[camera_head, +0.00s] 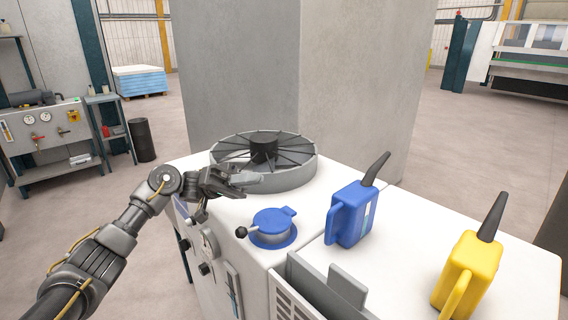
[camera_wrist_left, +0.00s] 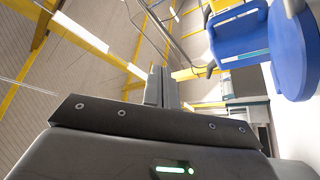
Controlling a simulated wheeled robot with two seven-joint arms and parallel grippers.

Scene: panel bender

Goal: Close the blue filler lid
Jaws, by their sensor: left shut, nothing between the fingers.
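The blue filler lid (camera_head: 272,219) sits on the blue filler ring (camera_head: 285,239) on top of the white machine cabinet. It looks roughly flat over the filler, with a small tab at its far right; I cannot tell whether it is fully seated. My left gripper (camera_head: 256,180) is just behind and left of the lid, above the cabinet top by the fan, apart from the lid. Its fingers are together and empty; they also show in the left wrist view (camera_wrist_left: 161,88). A blue rounded part, probably the lid or filler, shows at the right of that view (camera_wrist_left: 295,50). My right gripper is not in view.
A round fan grille (camera_head: 264,158) lies just behind my left gripper. A blue can (camera_head: 350,214) stands right of the lid and a yellow can (camera_head: 468,272) farther right. A black-knobbed lever (camera_head: 241,232) is beside the filler. A grey column (camera_head: 300,80) rises behind.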

